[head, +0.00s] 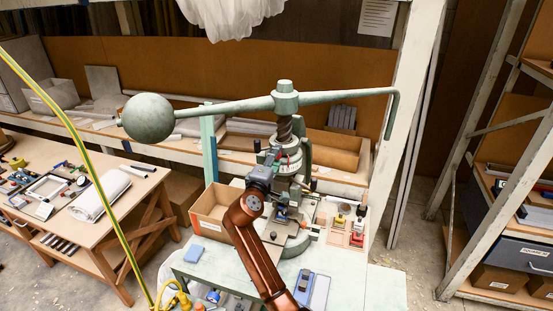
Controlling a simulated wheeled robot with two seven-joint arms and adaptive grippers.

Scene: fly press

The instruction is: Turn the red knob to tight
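The green fly press (297,190) stands on the bench, with a long lever and a ball weight (149,118) at its left end. A small patch of red shows on the press below the screw, beside my gripper; it is too small to tell whether this is the red knob or what its setting is. My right gripper (273,158) reaches up from the front to the left side of the press, close to the collar under the screw. Its fingers are small and dark here, and I cannot tell whether they touch anything. My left gripper is out of view.
An open cardboard box (212,210) stands left of the press. Small stamp-like pieces on a tray (335,238) lie right of it. A yellow-green cable (95,175) runs down the left foreground.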

